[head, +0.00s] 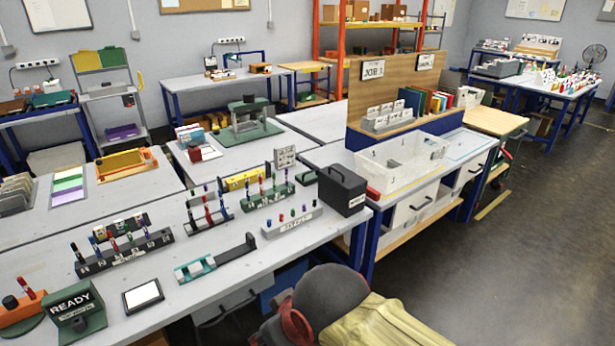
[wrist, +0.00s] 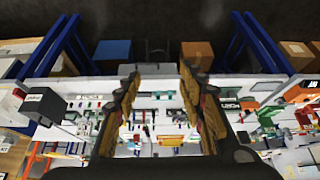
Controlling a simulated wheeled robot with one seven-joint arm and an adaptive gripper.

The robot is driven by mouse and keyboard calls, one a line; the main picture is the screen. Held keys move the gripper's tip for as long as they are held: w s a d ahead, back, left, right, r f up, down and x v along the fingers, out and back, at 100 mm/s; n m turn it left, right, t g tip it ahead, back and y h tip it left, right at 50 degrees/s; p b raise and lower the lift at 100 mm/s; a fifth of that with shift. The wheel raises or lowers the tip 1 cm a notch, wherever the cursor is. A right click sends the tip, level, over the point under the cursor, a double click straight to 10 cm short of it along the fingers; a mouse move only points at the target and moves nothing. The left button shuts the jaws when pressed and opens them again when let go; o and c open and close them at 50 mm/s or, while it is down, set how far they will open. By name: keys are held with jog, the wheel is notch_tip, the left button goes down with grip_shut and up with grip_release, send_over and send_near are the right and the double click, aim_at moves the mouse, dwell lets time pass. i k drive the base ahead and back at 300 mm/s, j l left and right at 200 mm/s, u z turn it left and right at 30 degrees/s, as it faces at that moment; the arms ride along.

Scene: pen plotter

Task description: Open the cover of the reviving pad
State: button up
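No label I can read names the reviving pad, so I cannot tell for sure which thing it is. A black lidded box (head: 342,190) with a top handle and a small white label stands shut at the right end of the near bench. It also shows at the left of the wrist view (wrist: 42,105). A flat white pad in a black frame (head: 143,296) lies near the bench's front edge, its white face bare. My gripper (wrist: 160,75) is open and empty, its two fingers well apart, pointing toward the bench from some distance.
The near bench (head: 130,262) holds several pen racks, a teal-and-grey fixture (head: 215,258) and a green READY stand (head: 75,308). A clear bin (head: 402,160) stands on the bench to the right of the black box. The floor (head: 480,270) at right is clear.

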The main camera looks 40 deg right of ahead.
aim_at(309, 176)
jog(key=i+l, duration=0.55)
jog(key=l, duration=0.25)
jog(key=i+l+z, duration=0.1)
jog(key=i+l, duration=0.5)
jog(key=l, duration=0.2)
jog(key=i+l, duration=0.6)
jog(key=l, duration=0.15)
